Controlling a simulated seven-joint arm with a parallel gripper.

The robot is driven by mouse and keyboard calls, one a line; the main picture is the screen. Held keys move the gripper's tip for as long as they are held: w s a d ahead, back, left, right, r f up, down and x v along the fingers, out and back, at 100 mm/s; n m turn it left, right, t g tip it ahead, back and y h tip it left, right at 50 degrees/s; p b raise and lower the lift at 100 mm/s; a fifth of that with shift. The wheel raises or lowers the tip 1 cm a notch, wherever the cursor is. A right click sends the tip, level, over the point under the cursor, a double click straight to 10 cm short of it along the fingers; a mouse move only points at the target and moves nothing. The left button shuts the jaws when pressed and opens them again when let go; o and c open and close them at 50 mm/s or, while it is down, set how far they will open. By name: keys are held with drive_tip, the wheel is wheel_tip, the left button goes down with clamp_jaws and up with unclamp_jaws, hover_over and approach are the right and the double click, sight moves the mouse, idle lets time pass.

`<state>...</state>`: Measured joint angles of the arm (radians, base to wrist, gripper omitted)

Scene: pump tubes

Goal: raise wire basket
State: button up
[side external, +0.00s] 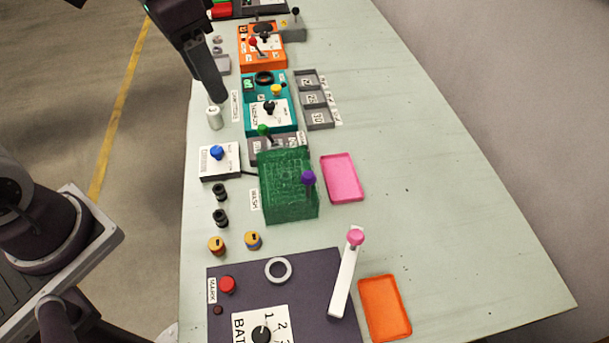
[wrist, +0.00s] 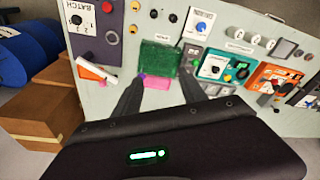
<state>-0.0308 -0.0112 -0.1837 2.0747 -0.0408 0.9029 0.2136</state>
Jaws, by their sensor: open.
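The green wire basket (side external: 285,190) sits on the bench beside a WASH label, with a purple knob (side external: 308,178) at its right side. In the wrist view the basket (wrist: 158,58) lies ahead of and between my two dark fingers, with the purple knob at its lower left edge. My gripper (side external: 216,98) hangs over the far left part of the bench, above and apart from the basket. In the wrist view my gripper (wrist: 160,76) has its fingers spread with nothing between them.
A pink tray (side external: 342,177) lies right of the basket. A white box with a blue knob (side external: 217,153) stands to its left. A dark panel (side external: 235,262) with a pink-knobbed white lever (side external: 344,275) is nearer. A teal unit (side external: 262,110) is beyond. The bench's right side is clear.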

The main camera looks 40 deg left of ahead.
drive_tip(key=w+d+f+m+g+h, duration=0.1)
drive_tip(key=w+d+f+m+g, duration=0.1)
drive_tip(key=w+d+f, duration=0.45)
drive_tip(key=m+g+h, duration=0.1)
drive_tip(key=g+h, duration=0.1)
approach(309, 171)
drive_tip(key=s+f, duration=0.1)
drive_tip(key=f, duration=0.1)
drive_tip(key=shift+g, duration=0.3)
drive_tip(key=x, duration=0.6)
drive_tip(key=w+x, duration=0.1)
drive_tip(key=x, duration=0.2)
drive_tip(key=shift+d, duration=0.25)
drive_tip(key=shift+r, duration=0.1)
clamp_jaws()
